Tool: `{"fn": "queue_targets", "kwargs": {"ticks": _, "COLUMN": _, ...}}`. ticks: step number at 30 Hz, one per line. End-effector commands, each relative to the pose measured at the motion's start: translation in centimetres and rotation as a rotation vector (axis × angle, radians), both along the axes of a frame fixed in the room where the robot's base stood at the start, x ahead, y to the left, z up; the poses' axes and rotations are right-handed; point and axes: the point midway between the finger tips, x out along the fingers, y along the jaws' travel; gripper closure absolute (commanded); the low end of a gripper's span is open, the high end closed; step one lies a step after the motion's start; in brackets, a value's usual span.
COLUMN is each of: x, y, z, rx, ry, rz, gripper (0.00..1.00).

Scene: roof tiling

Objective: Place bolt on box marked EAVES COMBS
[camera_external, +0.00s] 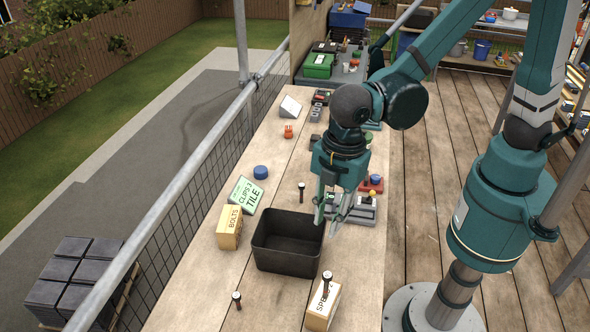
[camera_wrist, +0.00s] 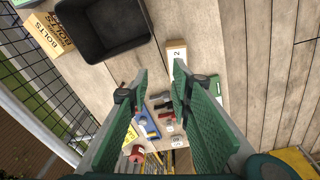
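My gripper (camera_external: 333,212) hangs over the right side of the bench, just right of the black bin. Its two fingers are apart with nothing held, and in the wrist view the fingers (camera_wrist: 159,80) also show apart. Dark, upright bolt-like pieces stand in the external view: one (camera_external: 301,192) behind the bin, one (camera_external: 237,300) at the front left, and one (camera_external: 327,284) on or against a box (camera_external: 319,316) whose lettering begins "SP". I cannot read EAVES COMBS on any box.
The black bin (camera_external: 259,257) looks empty. A box marked BOLTS (camera_external: 229,228) and a green sign marked CLIPS and TILE (camera_external: 246,194) stand to its left. A blue round piece (camera_external: 260,172) lies behind. A mesh railing (camera_external: 190,203) runs along the bench's left.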

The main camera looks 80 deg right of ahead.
Motion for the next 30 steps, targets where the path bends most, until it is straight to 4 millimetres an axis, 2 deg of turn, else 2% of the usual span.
{"fn": "queue_targets", "kwargs": {"ticks": 3, "x": 0.2, "y": -2.8, "z": 1.9, "rx": 0.019, "ry": -0.021, "rz": -0.067, "gripper": 0.78}}
{"fn": "queue_targets", "kwargs": {"ticks": 13, "x": 0.1, "y": -9.6, "z": 6.4, "rx": 0.072, "ry": -0.083, "rz": -0.245, "gripper": 0.78}}
{"fn": "queue_targets", "kwargs": {"ticks": 30, "x": -2.6, "y": -20.8, "z": 11.9, "rx": 0.165, "ry": -0.19, "rz": -0.548, "gripper": 0.78}}
